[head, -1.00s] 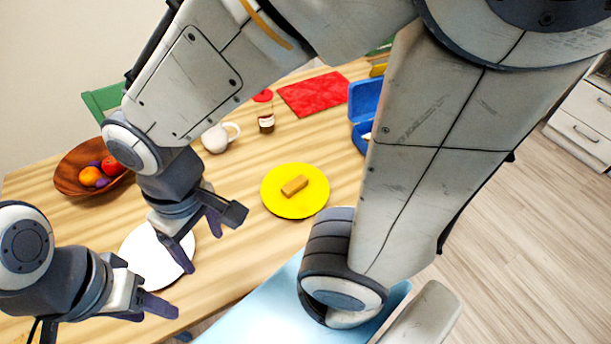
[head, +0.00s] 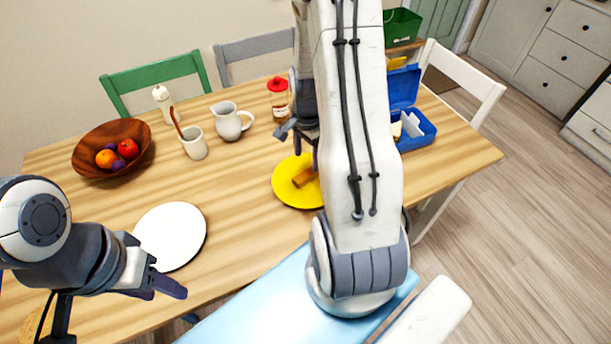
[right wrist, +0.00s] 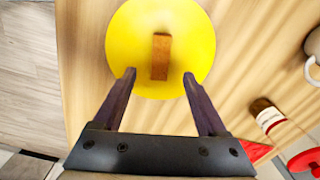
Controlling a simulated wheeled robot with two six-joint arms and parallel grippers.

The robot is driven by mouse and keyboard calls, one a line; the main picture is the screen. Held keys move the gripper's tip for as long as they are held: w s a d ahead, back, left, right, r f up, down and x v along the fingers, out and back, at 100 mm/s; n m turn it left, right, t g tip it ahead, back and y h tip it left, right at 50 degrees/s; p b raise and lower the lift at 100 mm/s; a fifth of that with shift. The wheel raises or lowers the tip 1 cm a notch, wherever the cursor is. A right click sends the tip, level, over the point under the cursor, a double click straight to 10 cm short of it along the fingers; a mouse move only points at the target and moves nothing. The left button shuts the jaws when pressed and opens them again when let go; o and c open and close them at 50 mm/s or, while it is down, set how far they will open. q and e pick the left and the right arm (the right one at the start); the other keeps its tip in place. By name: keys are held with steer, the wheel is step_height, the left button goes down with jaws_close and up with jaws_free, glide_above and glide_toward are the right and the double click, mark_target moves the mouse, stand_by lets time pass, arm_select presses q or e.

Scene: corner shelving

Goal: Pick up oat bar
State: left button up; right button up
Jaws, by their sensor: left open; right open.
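The oat bar (head: 304,177) is a small brown block lying on the yellow plate (head: 287,192). In the right wrist view the oat bar (right wrist: 161,57) lies on the plate (right wrist: 190,30), beyond and between the fingertips. My right gripper (right wrist: 159,77) is open and empty, its fingers reaching over the plate's near edge in the picture. In the head view my right gripper (head: 300,145) is above the plate's far side, partly hidden by my arm. My left gripper (head: 165,282) is open and empty near the white plate (head: 172,232).
A jar with a red lid (head: 278,98), a white jug (head: 229,122) and a cup (head: 194,144) stand behind the yellow plate. A wooden fruit bowl (head: 90,165) is at left. A blue lunch box (head: 403,92) is at right. The table between the plates is clear.

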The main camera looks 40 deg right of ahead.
mark_target(306, 174)
step_height(306, 174, down, 7)
steer(key=shift+w+r+p, duration=0.1)
steer(key=shift+r+p, duration=0.1)
steer(key=shift+p, duration=0.1)
steer(key=c, duration=0.8)
